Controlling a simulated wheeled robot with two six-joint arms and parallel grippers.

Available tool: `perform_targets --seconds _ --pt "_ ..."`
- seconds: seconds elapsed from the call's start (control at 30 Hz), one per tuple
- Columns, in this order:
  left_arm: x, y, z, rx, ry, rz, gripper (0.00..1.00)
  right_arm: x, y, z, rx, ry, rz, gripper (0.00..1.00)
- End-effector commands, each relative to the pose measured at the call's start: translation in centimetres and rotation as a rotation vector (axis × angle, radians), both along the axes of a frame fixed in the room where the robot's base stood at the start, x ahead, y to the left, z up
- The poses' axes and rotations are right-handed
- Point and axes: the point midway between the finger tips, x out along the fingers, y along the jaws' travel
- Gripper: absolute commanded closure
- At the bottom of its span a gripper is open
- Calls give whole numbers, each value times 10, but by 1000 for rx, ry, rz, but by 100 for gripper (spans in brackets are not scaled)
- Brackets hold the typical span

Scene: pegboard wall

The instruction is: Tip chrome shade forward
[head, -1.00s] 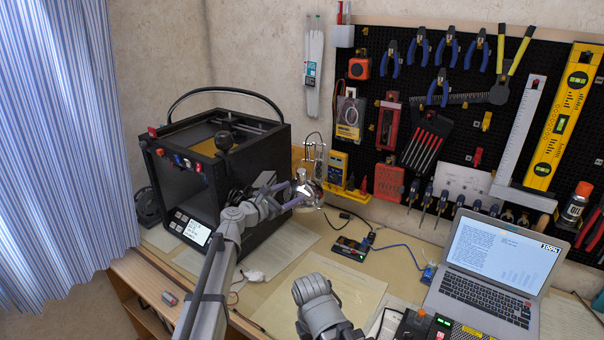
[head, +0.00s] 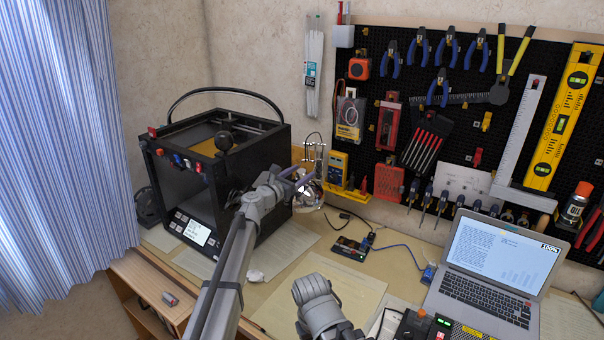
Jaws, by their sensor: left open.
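The chrome shade (head: 309,195) is a shiny round lamp head in the head view, just right of the black 3D printer. It hangs by a slim chrome lamp frame (head: 314,152) in front of the wall. My left gripper (head: 299,178) is open at the shade's upper left side, its purple-grey fingers overlapping the shade's edge in the picture. I cannot tell whether they touch it. Part of the shade is hidden behind the fingers. My right arm shows at the bottom middle, but its gripper fingers are not visible.
The 3D printer (head: 230,165) stands close on the left of the shade. A yellow multimeter (head: 338,168) is close on the right. A small circuit board (head: 351,249) and a laptop (head: 490,270) lie on the desk. Flat sheets cover the desk front.

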Motion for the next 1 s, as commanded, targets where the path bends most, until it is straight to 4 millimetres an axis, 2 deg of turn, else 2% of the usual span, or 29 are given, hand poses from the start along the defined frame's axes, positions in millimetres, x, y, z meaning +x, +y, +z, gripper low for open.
perform_targets --seconds 0.1,0.33,0.9,1.0 --pt "8 -6 0 0 0 -1 27 0 0 0 0 0 0 62" --pt "7 -6 0 0 0 -1 27 0 0 0 0 0 0 62" --pt "7 -6 0 1 -1 -1 91 0 0 0 0 0 0 62" --pt "7 -6 0 1 -1 -1 100 0 0 0 0 0 0 62"
